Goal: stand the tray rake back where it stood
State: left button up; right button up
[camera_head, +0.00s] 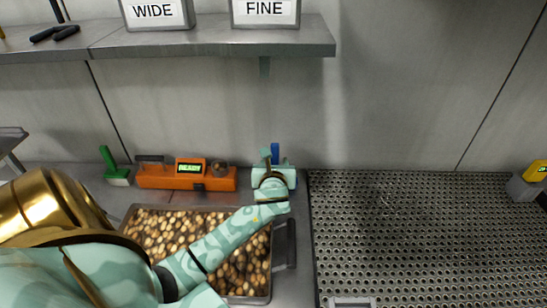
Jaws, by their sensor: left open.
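My left gripper (272,164) is at the back of the bench, just right of the orange device, with its arm reaching over the tray. It is open. A small upright blue piece (275,153), which may be the tray rake's handle, shows just beyond it. The gripper hides the lower part, and I cannot tell whether they touch. The rake's head is not visible. A metal tray (284,244) full of brown, bean-like pieces sits at the front, partly covered by my left arm. My right gripper is not in view.
An orange device (154,182) with a lit "READY" display and a green-handled brush (116,171) stand along the back wall. A perforated metal surface (420,235) at right is mostly clear.

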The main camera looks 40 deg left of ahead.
pick_arm(q)
jog(key=p+v, duration=0.1)
jog(key=v, duration=0.6)
jog(key=shift+r, duration=0.1)
